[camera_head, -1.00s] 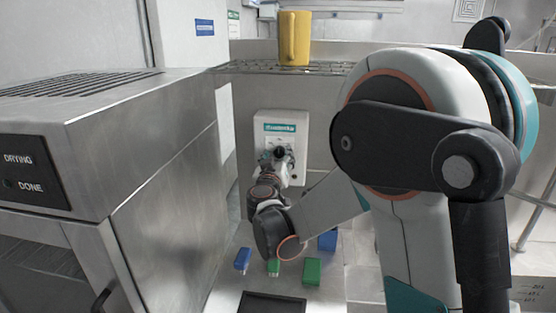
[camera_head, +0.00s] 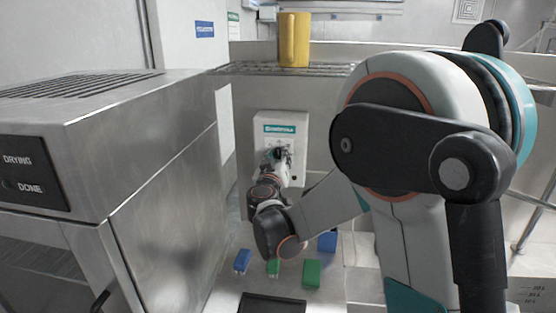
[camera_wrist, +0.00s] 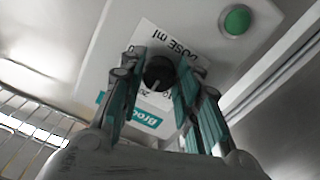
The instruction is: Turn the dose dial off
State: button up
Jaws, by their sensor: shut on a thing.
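The dose dial (camera_wrist: 159,73) is a round black knob with a light pointer mark on a white label reading "DOSE ml" in the wrist view. It sits on the white dispenser panel (camera_wrist: 105,45), which shows in the head view as a white box (camera_head: 262,148) with a teal label on the back wall. My gripper (camera_wrist: 160,80) has its teal-padded fingers on either side of the dial and is shut on it. In the head view my gripper (camera_head: 278,157) reaches the front of the box and hides the dial.
A green round button (camera_wrist: 236,20) is beside the dial label. Blue and green blocks (camera_head: 311,272) lie on the counter below, near a dark tray (camera_head: 272,303). A metal machine (camera_head: 160,160) stands close on the left. A yellow mug (camera_head: 294,40) is on the wire shelf above.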

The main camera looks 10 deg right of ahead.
jog(key=n, duration=0.4)
jog(key=shift+n, duration=0.4)
jog(key=n+b, duration=0.1)
jog(key=n, duration=0.4)
jog(key=shift+d+r, duration=0.1)
jog(key=n, duration=0.4)
jog(key=shift+r+n, duration=0.1)
jog(key=shift+n, duration=2.6)
jog(key=o, duration=1.1)
jog(key=shift+c, duration=0.2)
